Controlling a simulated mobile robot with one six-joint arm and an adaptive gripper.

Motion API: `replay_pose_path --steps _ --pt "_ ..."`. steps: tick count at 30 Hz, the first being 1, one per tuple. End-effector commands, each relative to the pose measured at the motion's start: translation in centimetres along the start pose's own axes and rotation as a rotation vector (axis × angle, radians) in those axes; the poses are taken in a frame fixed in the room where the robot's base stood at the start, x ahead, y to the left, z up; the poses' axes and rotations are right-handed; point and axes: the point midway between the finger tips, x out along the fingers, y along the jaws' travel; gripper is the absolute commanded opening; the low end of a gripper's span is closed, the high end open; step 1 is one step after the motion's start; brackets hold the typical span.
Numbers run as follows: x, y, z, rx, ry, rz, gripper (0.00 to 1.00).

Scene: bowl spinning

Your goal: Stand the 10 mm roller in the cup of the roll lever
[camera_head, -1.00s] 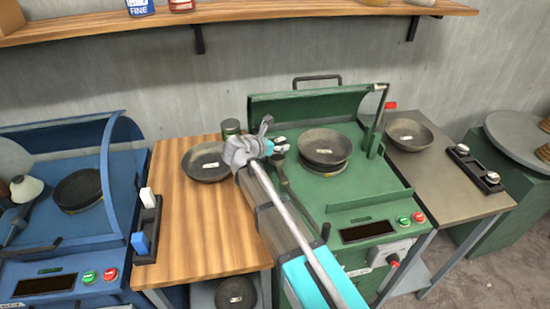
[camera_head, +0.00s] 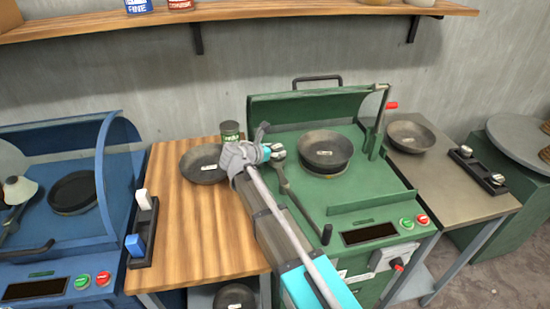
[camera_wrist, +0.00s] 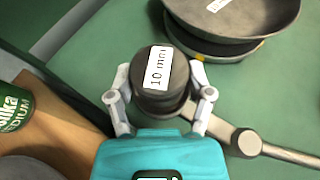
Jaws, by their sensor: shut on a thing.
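My gripper (camera_wrist: 160,103) is shut on the 10 mm roller (camera_wrist: 152,108), a dark grey cylinder whose white "10 mm" label faces the wrist camera. In the head view my gripper (camera_head: 278,152) is over the left part of the green machine, at the upper end of the roll lever (camera_head: 297,198). The lever ends in a black knob near the front. In the wrist view the lever (camera_wrist: 285,153) runs from the right edge to a round joint and on toward the roller's lower side. Its cup is hidden beneath the roller and fingers; I cannot tell whether they touch.
A dark bowl (camera_head: 325,143) sits on the green machine (camera_head: 375,188), just right of the roller. A green tin (camera_head: 230,131) and another bowl (camera_head: 200,165) stand on the wooden table (camera_head: 180,235) at left. A roller rack (camera_head: 475,170) is on the right table.

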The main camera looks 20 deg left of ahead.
Motion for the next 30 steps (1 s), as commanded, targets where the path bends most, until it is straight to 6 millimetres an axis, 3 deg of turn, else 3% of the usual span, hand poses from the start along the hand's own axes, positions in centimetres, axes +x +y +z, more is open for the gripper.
replay_pose_path --steps 6,22,23,28,30 --pt "0.6 0.0 -1.4 -0.001 -0.002 0.0 0.06" --pt "0.7 0.0 -1.7 -0.001 -0.002 0.001 0.06" --pt "0.7 0.0 -1.8 0.0 0.0 0.001 0.69" --pt "0.7 0.0 -1.7 0.0 0.0 0.001 1.0" --pt "0.7 0.0 -1.7 0.0 0.0 0.001 1.0"
